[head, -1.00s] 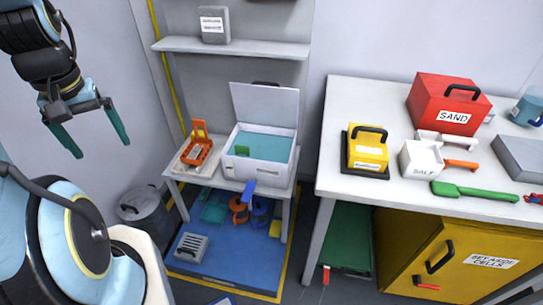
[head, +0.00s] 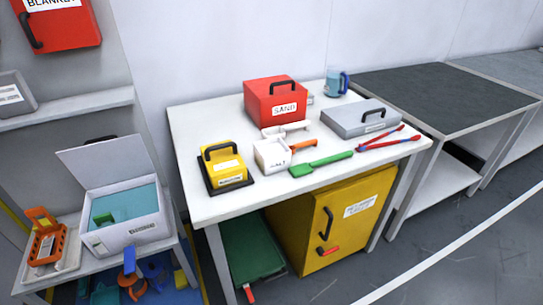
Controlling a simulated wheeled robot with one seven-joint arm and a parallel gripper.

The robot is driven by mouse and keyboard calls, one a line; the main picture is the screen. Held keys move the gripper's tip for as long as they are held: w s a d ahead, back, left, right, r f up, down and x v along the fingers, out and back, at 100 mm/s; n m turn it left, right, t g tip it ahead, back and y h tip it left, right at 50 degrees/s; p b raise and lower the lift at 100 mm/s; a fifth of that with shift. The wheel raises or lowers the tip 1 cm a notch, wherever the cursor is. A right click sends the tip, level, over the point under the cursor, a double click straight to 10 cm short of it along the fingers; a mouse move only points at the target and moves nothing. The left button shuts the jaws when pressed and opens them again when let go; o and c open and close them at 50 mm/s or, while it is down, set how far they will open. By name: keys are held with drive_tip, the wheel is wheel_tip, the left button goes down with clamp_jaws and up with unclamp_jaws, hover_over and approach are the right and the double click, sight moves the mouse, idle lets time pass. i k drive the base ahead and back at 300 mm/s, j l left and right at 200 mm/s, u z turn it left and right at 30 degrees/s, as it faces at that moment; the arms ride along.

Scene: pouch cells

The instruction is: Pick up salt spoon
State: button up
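A white box labelled SALT (head: 270,156) stands near the middle of the white table (head: 215,198). An orange handle (head: 304,144) shows at its right side; its other end is hidden or too small to make out, so I cannot tell whether it lies in the box or beside it. A green scoop (head: 322,163) lies flat on the table to the right of the salt box. No spoon carries a readable name, so I cannot tell for sure which is the salt spoon. My gripper is out of view.
A red SAND box (head: 273,104), a white handled piece (head: 286,130), a yellow handled block (head: 224,168), a grey case (head: 360,118), red-and-blue tongs (head: 388,140) and a blue mug (head: 336,82) crowd the table. A yellow cabinet (head: 358,232) stands below. The table's front left is clear.

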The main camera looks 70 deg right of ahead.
sight(314, 141)
drive_tip(key=k+l+z, duration=0.15)
drive_tip(key=k+l, duration=0.55)
drive_tip(key=k+l+z, duration=0.1)
drive_tip(key=l, duration=0.55)
drive_tip(key=k+l+z, duration=0.1)
drive_tip(key=l, duration=0.5)
drive_tip(key=i+l, duration=0.15)
drive_tip(key=l, duration=0.15)
drive_tip(key=i+l+z, duration=0.1)
drive_tip(key=l, duration=0.2)
drive_tip(key=i, duration=0.05)
